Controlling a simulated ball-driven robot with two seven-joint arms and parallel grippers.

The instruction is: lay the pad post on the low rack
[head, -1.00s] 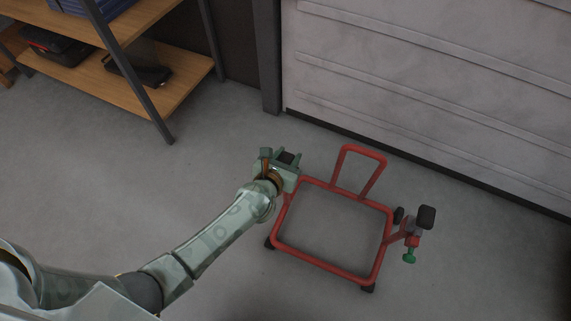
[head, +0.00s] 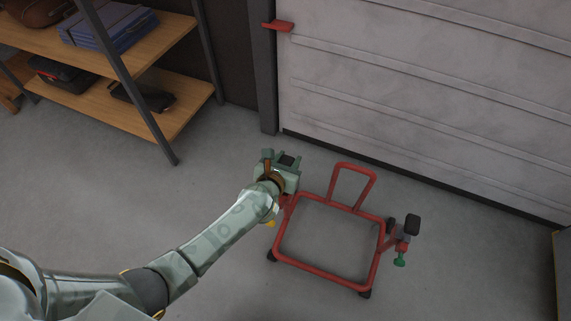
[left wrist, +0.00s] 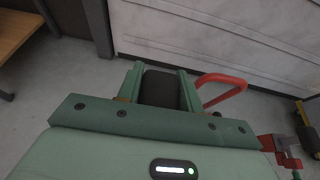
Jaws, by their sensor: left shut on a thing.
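My left gripper (head: 287,162) is shut on the pad post, whose black pad (head: 286,160) shows between the jaws. In the left wrist view the pad (left wrist: 160,88) sits between the two green fingers. A small yellow part (head: 270,224) shows below my wrist; I cannot tell if it belongs to the post. The gripper is at the far left corner of a red tube stand (head: 325,273); I cannot tell if the post is clear of it. A wooden shelf rack (head: 125,122) stands at upper left, with a low board. My right gripper is not in view.
Another black pad (head: 412,224) with a green knob (head: 399,259) is on the stand's right side. The low board holds a black item (head: 150,98) and a dark red-black case (head: 62,74). Blue cases (head: 108,28) lie above. Floor between rack and stand is clear.

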